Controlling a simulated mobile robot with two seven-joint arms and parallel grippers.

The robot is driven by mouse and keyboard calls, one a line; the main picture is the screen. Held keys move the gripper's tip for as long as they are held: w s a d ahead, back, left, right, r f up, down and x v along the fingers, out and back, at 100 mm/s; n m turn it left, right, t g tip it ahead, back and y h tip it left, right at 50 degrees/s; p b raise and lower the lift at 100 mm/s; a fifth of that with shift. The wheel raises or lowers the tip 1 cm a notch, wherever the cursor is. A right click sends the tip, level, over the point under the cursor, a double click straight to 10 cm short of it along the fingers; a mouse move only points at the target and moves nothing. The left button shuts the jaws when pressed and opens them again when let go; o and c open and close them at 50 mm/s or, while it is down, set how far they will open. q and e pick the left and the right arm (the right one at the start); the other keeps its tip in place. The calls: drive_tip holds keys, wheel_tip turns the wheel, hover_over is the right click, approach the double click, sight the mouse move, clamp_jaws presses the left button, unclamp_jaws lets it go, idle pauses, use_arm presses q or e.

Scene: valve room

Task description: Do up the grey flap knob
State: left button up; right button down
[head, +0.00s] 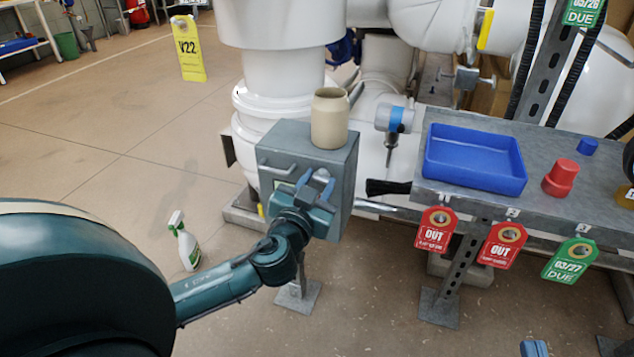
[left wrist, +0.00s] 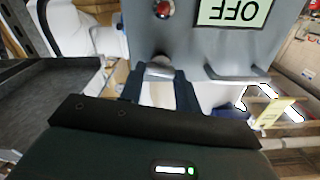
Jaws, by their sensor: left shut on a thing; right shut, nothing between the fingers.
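The grey box (head: 335,165) stands on a post in the middle of the head view, its front partly hidden by my left arm. My left gripper (head: 318,187) is at the box's front, shut on the grey flap knob. In the left wrist view the knob (left wrist: 160,68) shows as a small rounded metal piece between the two dark fingertips (left wrist: 160,80). The knob itself is hidden in the head view. My right gripper (head: 534,348) shows only as a blue tip at the bottom edge; it is shut and empty.
A beige jar (head: 330,118) stands on top of the box. A bar handle (left wrist: 235,73), a red button (left wrist: 163,9) and an OFF label (left wrist: 232,11) are beside the knob. A bench with a blue tray (head: 475,158) and a red knob-like part (head: 561,178) stands right.

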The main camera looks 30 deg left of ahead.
use_arm(q)
drive_tip(key=shift+m+p, duration=0.3)
drive_tip(key=shift+m, duration=0.3)
drive_tip(key=m+p, duration=0.1)
drive_tip(key=m, duration=0.1)
drive_tip(key=shift+m, duration=0.3)
drive_tip(key=shift+m+p, duration=0.5)
drive_tip(key=shift+m, duration=0.5)
drive_tip(key=m+p, duration=0.2)
drive_tip(key=m, duration=0.2)
drive_tip(key=shift+d+m, duration=0.1)
drive_tip(key=shift+m, duration=0.6)
drive_tip(key=shift+f+m+p, duration=0.15)
drive_tip(key=shift+m+p, duration=0.7)
drive_tip(key=shift+m, duration=1.05)
use_arm(e)
drive_tip(key=shift+d+f+g+h, duration=0.2)
drive_tip(key=shift+d+g+h, duration=0.7)
drive_tip(key=shift+h, duration=0.2)
use_arm(q)
drive_tip(key=shift+m, duration=0.3)
